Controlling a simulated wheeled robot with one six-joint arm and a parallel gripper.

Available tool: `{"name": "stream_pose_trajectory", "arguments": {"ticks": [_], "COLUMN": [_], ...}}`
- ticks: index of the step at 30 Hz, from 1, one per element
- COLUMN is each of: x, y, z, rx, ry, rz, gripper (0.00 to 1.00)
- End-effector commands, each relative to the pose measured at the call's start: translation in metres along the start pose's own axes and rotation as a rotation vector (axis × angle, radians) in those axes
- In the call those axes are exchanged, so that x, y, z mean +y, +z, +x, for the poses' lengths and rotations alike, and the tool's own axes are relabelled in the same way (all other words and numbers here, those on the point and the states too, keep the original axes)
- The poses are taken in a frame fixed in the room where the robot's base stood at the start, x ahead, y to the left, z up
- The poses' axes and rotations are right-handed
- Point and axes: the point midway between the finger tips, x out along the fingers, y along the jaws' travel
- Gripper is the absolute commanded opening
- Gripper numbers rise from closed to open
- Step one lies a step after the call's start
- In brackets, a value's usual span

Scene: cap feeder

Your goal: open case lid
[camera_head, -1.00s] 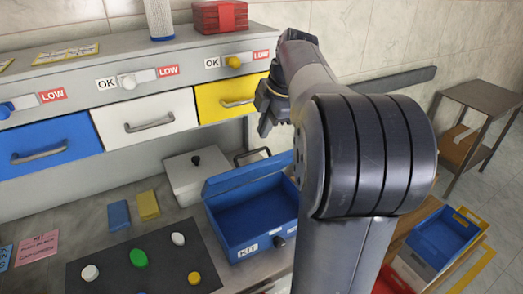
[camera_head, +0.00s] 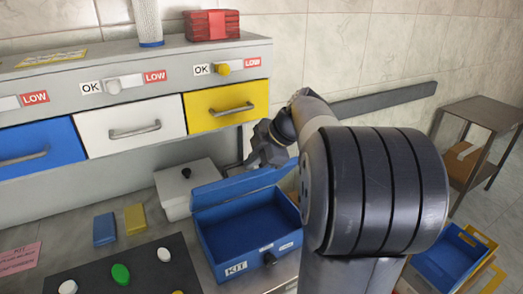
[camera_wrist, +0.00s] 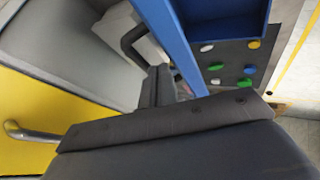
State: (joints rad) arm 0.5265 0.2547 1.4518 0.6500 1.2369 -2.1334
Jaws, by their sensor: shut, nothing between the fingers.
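The blue case (camera_head: 252,264) with a KIT label stands on the bench, and its hollow inside is in view. Its blue lid (camera_head: 242,187) stands raised at the back edge, tilted backward. My gripper (camera_head: 268,157) is behind the lid's upper edge, toward its right part, with its fingers pointing down; the lid partly hides the tips. In the wrist view, the dark fingers (camera_wrist: 160,87) are together and empty, beside the blue lid (camera_wrist: 172,42). I cannot tell whether they touch it.
A white lidded box (camera_head: 178,188) stands left of the case. The yellow drawer (camera_head: 222,104) and white drawer (camera_head: 131,127) are shut above the bench. A dark mat (camera_head: 140,262) with several coloured caps lies at the front left. A blue bin (camera_head: 447,258) stands lower right.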

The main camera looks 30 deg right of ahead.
Motion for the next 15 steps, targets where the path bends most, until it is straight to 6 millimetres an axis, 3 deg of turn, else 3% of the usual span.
{"name": "stream_pose_trajectory", "arguments": {"ticks": [5,15], "x": [-0.0004,0.0006], "y": [-0.0002,-0.0004], "z": [0.0095,0.0096], "rx": [0.0,-0.001], "ry": [-0.001,-0.002], "rz": [-0.001,0.0], "gripper": [0.0,0.0]}}
